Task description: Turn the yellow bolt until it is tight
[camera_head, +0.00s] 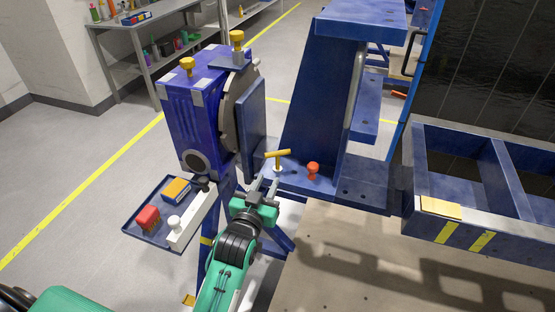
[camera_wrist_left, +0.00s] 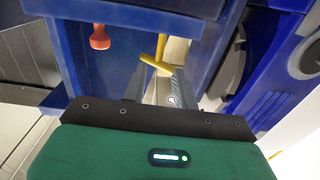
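The yellow bolt (camera_head: 277,155) has a T-shaped handle and stands upright on the blue jig base, above a pale collar. In the left wrist view the yellow bolt (camera_wrist_left: 158,58) shows just beyond the fingertips. My left gripper (camera_head: 267,181) is open, its fingers pointing at the bolt from the front. In the left wrist view the left gripper (camera_wrist_left: 158,82) has a clear gap between its fingers, with nothing clamped in it. I cannot tell whether the fingertips touch the bolt. My right gripper is not in view.
A red-orange knob (camera_head: 313,170) stands close right of the bolt. The blue rotary unit (camera_head: 195,120) rises at the left and a tall blue bracket (camera_head: 310,90) behind. A side tray (camera_head: 146,232) holds small items. A blue frame (camera_head: 480,217) stands at the right.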

